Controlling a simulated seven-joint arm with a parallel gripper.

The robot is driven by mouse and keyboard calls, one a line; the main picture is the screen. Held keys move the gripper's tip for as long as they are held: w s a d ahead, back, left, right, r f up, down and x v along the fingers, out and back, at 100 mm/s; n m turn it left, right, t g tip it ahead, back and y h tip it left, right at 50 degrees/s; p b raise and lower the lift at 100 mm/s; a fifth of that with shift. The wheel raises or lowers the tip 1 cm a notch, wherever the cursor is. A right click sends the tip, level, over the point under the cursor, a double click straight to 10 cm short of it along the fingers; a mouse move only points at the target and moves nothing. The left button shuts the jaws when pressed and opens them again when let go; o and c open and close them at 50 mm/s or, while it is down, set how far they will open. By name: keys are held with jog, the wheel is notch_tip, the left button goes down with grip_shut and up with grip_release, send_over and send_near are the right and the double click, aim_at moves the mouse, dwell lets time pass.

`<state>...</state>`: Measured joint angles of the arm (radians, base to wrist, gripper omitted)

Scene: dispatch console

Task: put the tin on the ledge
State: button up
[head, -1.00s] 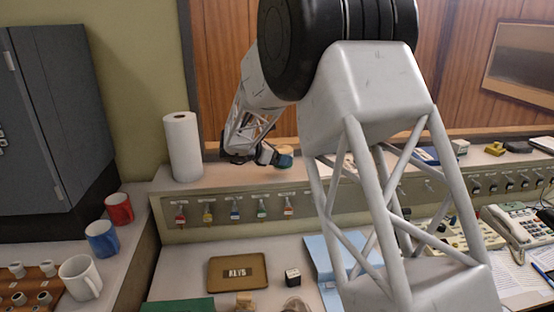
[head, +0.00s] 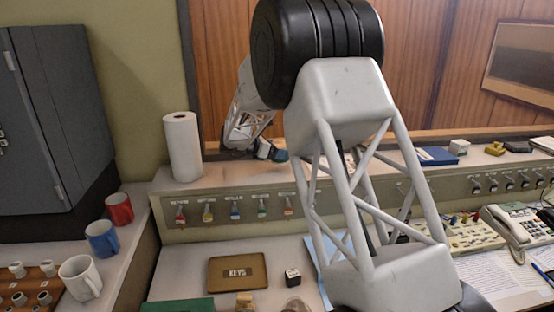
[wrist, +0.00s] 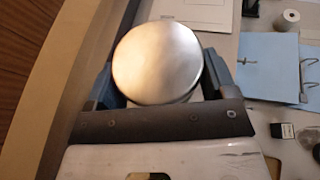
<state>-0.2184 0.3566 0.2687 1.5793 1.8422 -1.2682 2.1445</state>
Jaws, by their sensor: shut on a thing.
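The tin (wrist: 158,62) has a round, plain silver top and fills the middle of the wrist view. My gripper (wrist: 160,84) is shut on it, with one dark blue finger on each side. In the head view my gripper (head: 268,152) is small and far off, over the left half of the ledge (head: 218,178), to the right of the paper roll. The tin is mostly hidden there by the fingers. I cannot tell whether its base touches the ledge.
A white paper roll (head: 183,146) stands on the ledge's left end. Key hooks with coloured tags (head: 235,212) line its front face. A blue book (head: 437,156) and small boxes sit farther right. The desk below holds a keys tray (head: 238,272) and a telephone (head: 520,226).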

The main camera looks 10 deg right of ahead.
jog(key=shift+f, duration=1.7)
jog(key=shift+f, duration=0.15)
jog(key=o, duration=1)
jog(key=v, duration=1.2)
